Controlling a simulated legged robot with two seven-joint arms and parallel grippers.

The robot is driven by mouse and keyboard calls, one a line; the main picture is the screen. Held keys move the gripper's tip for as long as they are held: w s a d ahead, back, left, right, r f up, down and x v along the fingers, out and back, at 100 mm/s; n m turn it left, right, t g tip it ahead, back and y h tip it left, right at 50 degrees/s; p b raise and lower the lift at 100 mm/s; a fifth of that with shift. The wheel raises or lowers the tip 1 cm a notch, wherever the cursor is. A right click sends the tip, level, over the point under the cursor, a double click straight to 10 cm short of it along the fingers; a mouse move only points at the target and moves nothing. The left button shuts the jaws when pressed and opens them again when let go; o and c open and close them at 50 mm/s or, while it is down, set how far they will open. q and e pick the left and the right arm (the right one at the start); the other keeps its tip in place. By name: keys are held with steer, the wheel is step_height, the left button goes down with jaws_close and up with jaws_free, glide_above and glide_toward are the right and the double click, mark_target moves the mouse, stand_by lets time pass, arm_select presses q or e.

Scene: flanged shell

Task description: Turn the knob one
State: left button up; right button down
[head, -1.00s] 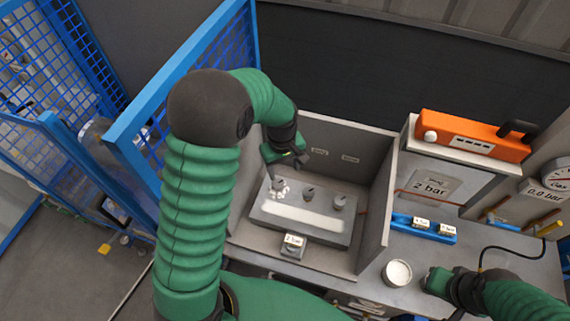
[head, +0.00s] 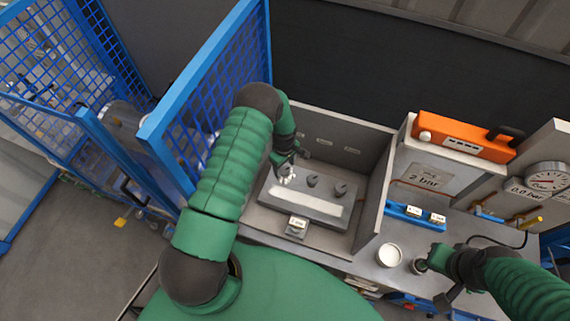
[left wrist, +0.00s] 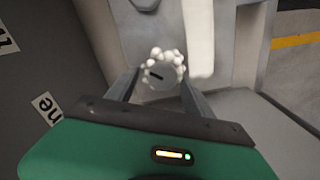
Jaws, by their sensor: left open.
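A grey panel block (head: 318,211) with a white strip lies in an open grey box. Three dark knobs stand in a row on it: the left knob (head: 286,178), the middle knob (head: 312,181) and the right knob (head: 340,188). My left gripper (head: 286,168) is open at the left knob and partly covers it. In the left wrist view, the knob (left wrist: 158,75), ringed by white lumps and with a dark slot, shows between the open fingers (left wrist: 160,82). I cannot tell whether they touch it. My right gripper (head: 432,259) is beside a small grey cylinder; its jaws are unclear.
The box's side wall (head: 374,190) rises right of the panel. A small labelled block (head: 297,226) stands in front. A white round pot (head: 390,255), a blue tray (head: 415,215), an orange case (head: 462,137) and a gauge (head: 546,177) are right. A blue mesh fence (head: 215,85) stands left.

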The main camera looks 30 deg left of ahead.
arm_select(q)
steer(key=shift+s+a+f, duration=0.1)
steer(key=shift+s+f, duration=0.1)
steer(key=shift+s, duration=0.1)
steer(key=shift+w+d+f, duration=0.1)
steer(key=shift+w+d, duration=0.1)
steer(key=shift+w, duration=0.05)
steer(key=c, duration=0.8)
steer(key=shift+a, duration=0.15)
jaws_close()
arm_select(e)
steer(key=shift+s+r, duration=0.15)
steer(key=shift+s, duration=0.15)
